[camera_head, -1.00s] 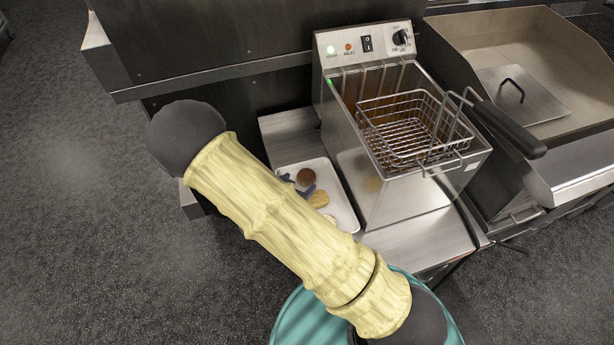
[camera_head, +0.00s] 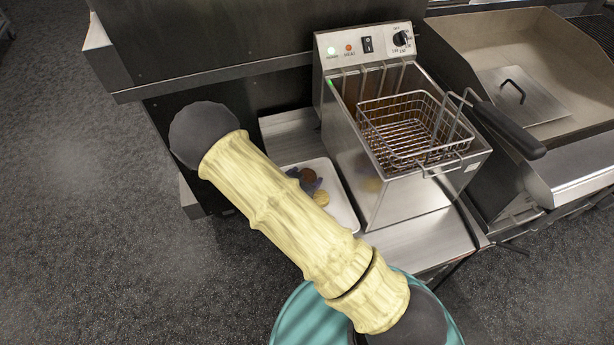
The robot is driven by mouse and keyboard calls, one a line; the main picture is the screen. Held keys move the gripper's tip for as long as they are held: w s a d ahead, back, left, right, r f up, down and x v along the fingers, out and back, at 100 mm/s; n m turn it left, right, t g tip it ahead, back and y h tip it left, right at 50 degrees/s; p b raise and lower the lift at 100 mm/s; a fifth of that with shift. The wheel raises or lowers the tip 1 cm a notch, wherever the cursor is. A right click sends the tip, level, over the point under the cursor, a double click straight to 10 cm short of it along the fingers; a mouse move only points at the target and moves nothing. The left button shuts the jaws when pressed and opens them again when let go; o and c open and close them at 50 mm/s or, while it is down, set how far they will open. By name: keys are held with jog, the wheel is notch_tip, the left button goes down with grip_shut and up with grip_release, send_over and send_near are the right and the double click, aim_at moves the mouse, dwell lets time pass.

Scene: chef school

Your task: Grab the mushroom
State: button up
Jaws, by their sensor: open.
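A white tray (camera_head: 344,209) on the steel counter holds small food pieces, partly hidden by my arm. One is a round brown piece (camera_head: 308,174); another is a round tan piece (camera_head: 321,198). They are too small to tell which, if either, is the mushroom. A dark purple-blue shape among them appears to be the tip of my gripper (camera_head: 307,185). It is open, close beside the brown and tan pieces. My yellow arm hides the rest of the gripper, and I cannot tell whether it touches either piece.
A steel deep fryer (camera_head: 409,212) with a wire basket (camera_head: 412,130) stands right of the tray; the basket's black handle (camera_head: 510,130) sticks out to the right. A flat griddle (camera_head: 560,60) is farther right. A dark panel (camera_head: 210,40) rises behind.

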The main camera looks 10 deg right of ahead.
aim_at(305, 178)
dwell(0.3)
jog(key=c, duration=0.7)
notch_tip(305, 178, up, 10)
jog(key=shift+r+p, duration=0.1)
jog(key=shift+p, duration=0.45)
